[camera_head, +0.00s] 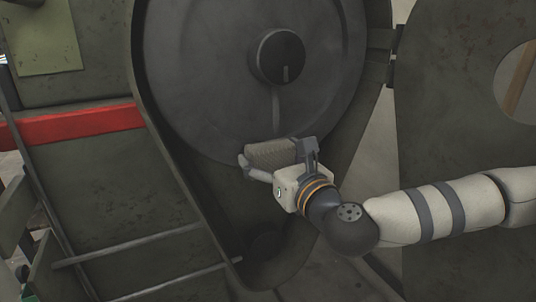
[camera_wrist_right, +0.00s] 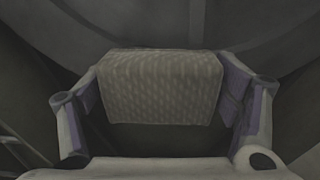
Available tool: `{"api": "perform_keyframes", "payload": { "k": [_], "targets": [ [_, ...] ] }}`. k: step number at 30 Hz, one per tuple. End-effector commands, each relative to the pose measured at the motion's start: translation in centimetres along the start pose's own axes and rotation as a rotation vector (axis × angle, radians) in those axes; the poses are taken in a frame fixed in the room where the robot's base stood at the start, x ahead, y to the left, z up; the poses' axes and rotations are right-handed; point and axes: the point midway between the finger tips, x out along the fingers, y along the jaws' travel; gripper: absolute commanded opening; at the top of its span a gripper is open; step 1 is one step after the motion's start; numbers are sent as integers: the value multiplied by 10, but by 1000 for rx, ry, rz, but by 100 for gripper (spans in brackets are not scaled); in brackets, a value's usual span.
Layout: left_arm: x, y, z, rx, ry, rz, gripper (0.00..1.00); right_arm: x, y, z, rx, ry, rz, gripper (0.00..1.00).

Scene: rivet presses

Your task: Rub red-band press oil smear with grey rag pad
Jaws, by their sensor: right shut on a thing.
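My right gripper (camera_head: 279,158) is shut on the grey rag pad (camera_head: 270,153), a textured block held between its two fingers. In the right wrist view the pad (camera_wrist_right: 160,88) fills the space between the fingers. The pad is at the lower part of the large dark flywheel (camera_head: 215,100) of the press with the red band (camera_head: 80,124). A thin smear-like streak (camera_head: 275,110) runs down from the flywheel hub to just above the pad. Whether the pad touches the wheel is hard to tell. My left gripper is out of view.
The round hub (camera_head: 280,57) sticks out above the pad. A dark guard rim surrounds the wheel. A second dark panel (camera_head: 450,90) with a round opening stands at the right. Thin rails (camera_head: 140,250) cross the lower left.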

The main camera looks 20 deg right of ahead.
Motion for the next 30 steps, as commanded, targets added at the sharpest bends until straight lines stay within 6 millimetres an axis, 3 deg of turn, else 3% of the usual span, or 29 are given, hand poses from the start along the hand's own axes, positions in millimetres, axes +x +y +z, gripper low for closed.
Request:
{"api": "perform_keyframes", "payload": {
  "k": [18, 30],
  "targets": [
    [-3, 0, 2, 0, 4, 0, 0, 1, 56, 3, 3, -4, 12, 38],
    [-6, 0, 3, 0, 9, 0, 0, -7, 58, 3, 2, -2, 12, 38]
  ]
}}
